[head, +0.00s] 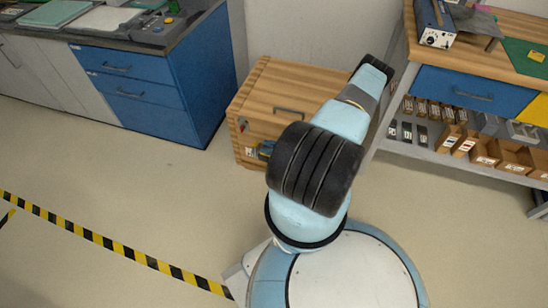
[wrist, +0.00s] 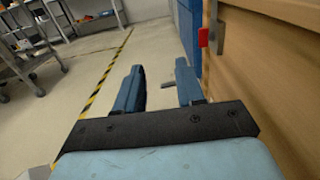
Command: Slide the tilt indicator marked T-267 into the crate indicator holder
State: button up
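The wooden crate (head: 262,100) stands on the floor between the blue cabinet and the workbench; its side fills the right of the wrist view (wrist: 270,60). On that side is a small red piece (wrist: 203,37) beside a pale metal fitting (wrist: 213,36); I cannot tell whether this is the holder. In the wrist view my gripper (wrist: 160,85) has its two blue fingers apart, to the left of the crate. A small grey stub shows near the right finger; I cannot tell what it is. I cannot make out the marking T-267 anywhere.
The blue cabinet (head: 150,85) stands left of the crate. The workbench (head: 490,55) at the right has a lower shelf of small boxes (head: 485,152). Yellow-black floor tape (head: 110,243) crosses the open floor. A cart (wrist: 25,65) stands at the wrist view's upper left.

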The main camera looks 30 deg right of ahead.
jog(key=s+a+r, duration=0.2)
jog(key=s+r, duration=0.3)
jog(key=s, duration=0.4)
jog(key=shift+s+a, duration=0.25)
jog(key=shift+a, duration=0.15)
jog(key=shift+r, duration=0.1)
jog(key=w+a+r+n+g+h, duration=0.1)
jog(key=w+a+r+n+g, duration=0.15)
jog(key=r+n+g, duration=1.05)
jog(key=w+a+r+n+g, duration=0.15)
jog(key=w+r+n, duration=0.3)
jog(key=r, duration=1.85)
jog(key=s+a+r+n+h, duration=0.3)
jog(key=r, duration=0.6)
jog(key=s+a+r+n+h, duration=0.3)
jog(key=a+r, duration=0.1)
jog(key=r, duration=0.4)
jog(key=s+a+r+n+t+h, duration=0.4)
jog(key=s+r+t, duration=0.2)
jog(key=s+r, duration=0.7)
jog(key=shift+a+r+n, duration=0.15)
jog(key=shift+n, duration=0.2)
